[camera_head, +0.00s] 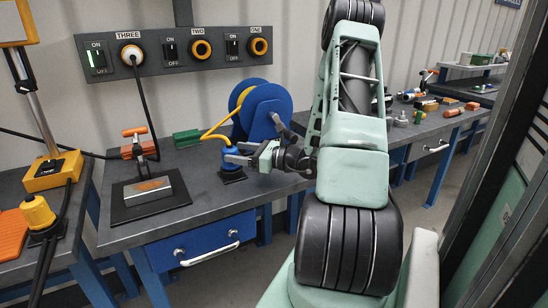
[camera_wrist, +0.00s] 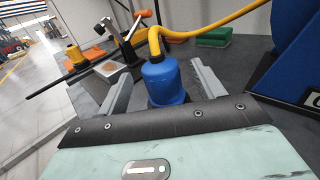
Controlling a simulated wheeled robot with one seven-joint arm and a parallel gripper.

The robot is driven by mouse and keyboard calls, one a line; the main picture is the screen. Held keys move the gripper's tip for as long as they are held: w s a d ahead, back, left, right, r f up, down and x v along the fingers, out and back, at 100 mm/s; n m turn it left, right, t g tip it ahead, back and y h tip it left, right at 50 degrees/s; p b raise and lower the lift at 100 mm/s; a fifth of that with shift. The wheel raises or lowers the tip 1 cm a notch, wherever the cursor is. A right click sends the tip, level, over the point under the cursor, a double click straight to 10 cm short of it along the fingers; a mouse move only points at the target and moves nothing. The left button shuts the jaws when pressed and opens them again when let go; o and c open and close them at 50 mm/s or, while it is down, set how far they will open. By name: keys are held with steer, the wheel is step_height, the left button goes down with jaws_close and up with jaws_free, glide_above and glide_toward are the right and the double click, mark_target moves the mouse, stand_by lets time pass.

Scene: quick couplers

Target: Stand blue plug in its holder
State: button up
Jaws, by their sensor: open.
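The blue plug (camera_head: 230,160) stands upright in its dark holder (camera_head: 233,177) on the workbench, a yellow cable leaving its top. In the wrist view the blue plug (camera_wrist: 163,84) sits between the two grey fingers of my gripper (camera_wrist: 161,72). The fingers are open, with a visible gap on each side of the plug. In the head view my gripper (camera_head: 241,154) reaches in from the right at plug height. The plug's lower end is hidden in both views, so how deep it sits cannot be told.
A blue cable reel (camera_head: 268,112) stands close behind my gripper. A green block (camera_head: 187,138) lies behind the plug. A metal block on a black plate (camera_head: 118,210) is to the left. A wall panel (camera_head: 178,50) has sockets and switches; a black cable hangs from socket THREE.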

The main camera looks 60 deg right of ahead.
steer(key=v, duration=1.4)
steer(key=w+a+r+n+g+y+p, duration=0.2)
steer(key=w+a+r+n+g+y, duration=0.15)
steer(key=a+n+g, duration=0.7)
steer(key=w+a+r+n+g+y+p, duration=0.25)
steer(key=a+n+g+y, duration=0.2)
steer(key=a, duration=1.15)
steer(key=s+a+r+n+g+h+p, duration=0.1)
steer(key=s+a+r+n+h+p, duration=0.1)
steer(key=a+n, duration=0.5)
steer(key=s+a+r+n+h+p, duration=0.2)
steer(key=s+a+n+h, duration=0.3)
steer(key=n, duration=0.5)
steer(key=s+a+r+n+g+h+p, duration=0.1)
steer(key=s+a+r+n+h+p, duration=0.1)
steer(key=a+n, duration=0.6)
steer(key=shift+s+a+r+n+g+h+p, duration=0.35)
steer(key=shift+s+a+r+h, duration=0.45)
steer(key=shift+s+h, duration=0.55)
steer(key=shift+s, duration=0.1)
